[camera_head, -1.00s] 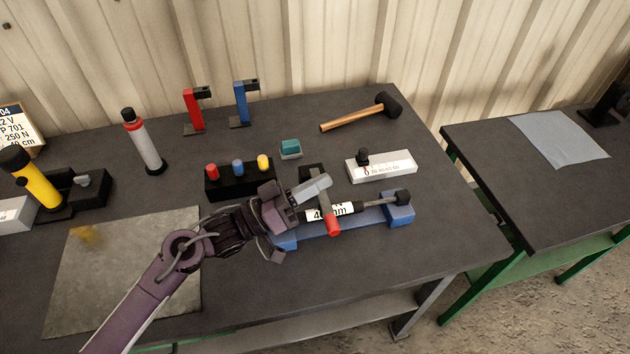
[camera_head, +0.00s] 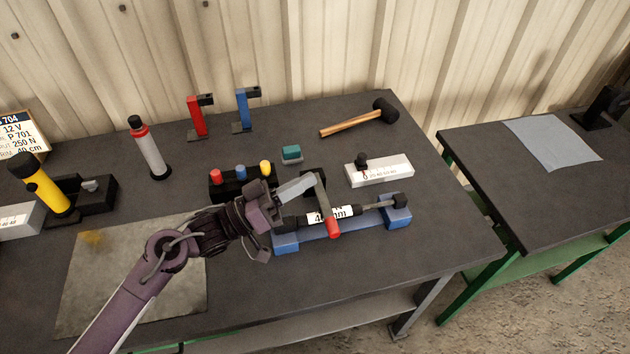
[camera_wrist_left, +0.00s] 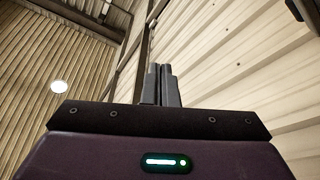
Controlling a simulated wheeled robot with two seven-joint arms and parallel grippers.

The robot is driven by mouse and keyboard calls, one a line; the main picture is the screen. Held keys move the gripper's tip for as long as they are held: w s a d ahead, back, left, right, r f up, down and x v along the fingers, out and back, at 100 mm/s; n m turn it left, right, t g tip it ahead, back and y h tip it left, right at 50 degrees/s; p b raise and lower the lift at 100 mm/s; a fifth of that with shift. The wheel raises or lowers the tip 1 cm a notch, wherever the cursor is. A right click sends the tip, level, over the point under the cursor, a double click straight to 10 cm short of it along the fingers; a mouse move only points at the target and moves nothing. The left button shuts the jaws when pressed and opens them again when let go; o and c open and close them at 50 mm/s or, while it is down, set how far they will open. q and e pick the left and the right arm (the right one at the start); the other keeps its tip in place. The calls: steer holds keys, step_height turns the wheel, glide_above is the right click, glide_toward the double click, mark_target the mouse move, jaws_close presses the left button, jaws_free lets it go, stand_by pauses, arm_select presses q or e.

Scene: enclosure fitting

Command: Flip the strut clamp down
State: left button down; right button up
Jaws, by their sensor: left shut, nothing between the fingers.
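The strut clamp (camera_head: 323,203) is a dark grey lever with a red tip (camera_head: 333,229). It lies across the labelled strut (camera_head: 345,213), its red tip toward the near side. The strut is a black cylinder with a thin rod and rests lengthwise on a blue cradle (camera_head: 398,217). My left gripper (camera_head: 303,185) is shut and empty, just left of the lever's far part; whether it touches the lever I cannot tell. Its closed fingers also show in the left wrist view (camera_wrist_left: 160,85). My right gripper is not in view.
Behind the cradle are a white box (camera_head: 380,170), a teal block (camera_head: 291,153) and a black holder (camera_head: 235,188) with coloured knobs. A mallet (camera_head: 358,118) lies farther back. Red and blue stands (camera_head: 243,110) are at the back. The bench front right is clear.

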arm_select(q)
steer(key=w+b+v, duration=0.1)
steer(key=v, duration=0.5)
steer(key=shift+a+f+b, duration=0.3)
steer(key=shift+a+b, duration=0.05)
steer(key=shift+a, duration=0.15)
